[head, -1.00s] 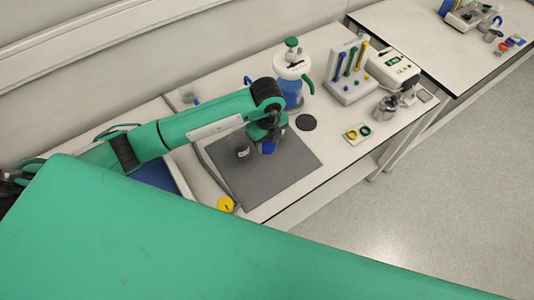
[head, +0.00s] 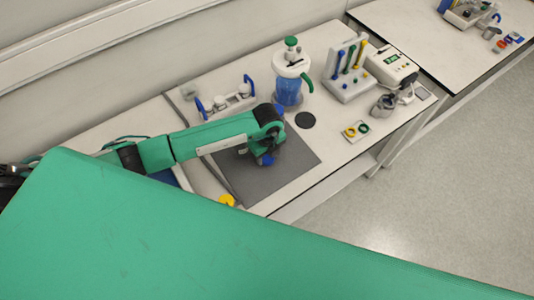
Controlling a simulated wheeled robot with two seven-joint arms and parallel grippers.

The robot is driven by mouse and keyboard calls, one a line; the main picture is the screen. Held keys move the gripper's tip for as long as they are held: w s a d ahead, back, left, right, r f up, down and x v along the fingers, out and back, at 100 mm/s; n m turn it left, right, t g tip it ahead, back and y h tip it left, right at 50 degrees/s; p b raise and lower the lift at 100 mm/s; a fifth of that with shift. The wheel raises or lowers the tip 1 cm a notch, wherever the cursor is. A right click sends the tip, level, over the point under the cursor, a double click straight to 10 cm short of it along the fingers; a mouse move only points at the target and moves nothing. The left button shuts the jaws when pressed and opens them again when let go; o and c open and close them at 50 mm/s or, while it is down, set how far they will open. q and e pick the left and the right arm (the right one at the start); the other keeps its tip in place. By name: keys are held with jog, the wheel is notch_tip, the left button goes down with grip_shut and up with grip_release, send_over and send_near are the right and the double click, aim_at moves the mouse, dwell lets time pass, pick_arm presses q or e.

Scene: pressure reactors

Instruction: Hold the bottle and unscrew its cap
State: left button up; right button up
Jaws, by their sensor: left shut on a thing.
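My left gripper (head: 263,147) is over the dark grey mat (head: 277,184) on the bench, under the end of my green arm. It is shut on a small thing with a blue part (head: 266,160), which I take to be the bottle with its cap. The gripper and arm hide most of it, so I cannot tell how the fingers sit or whether it touches the mat. A small dark grey object (head: 242,151) shows just left of the gripper, partly behind the arm. My right gripper is not in view.
A blue vessel (head: 288,92) with a green-topped white lid stands behind the mat. A black disc (head: 305,120), a white rack (head: 347,85), a metal cup (head: 386,104) and a small ring tray (head: 356,131) stand to the right. A yellow disc (head: 227,200) lies at the mat's front left.

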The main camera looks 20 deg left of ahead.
aim_at(267, 157)
pick_arm(q)
jog(key=o, duration=1.1)
jog(key=shift+f, duration=0.1)
jog(key=shift+r, duration=0.2)
notch_tip(267, 157, up, 12)
jog(key=shift+b, duration=1.05)
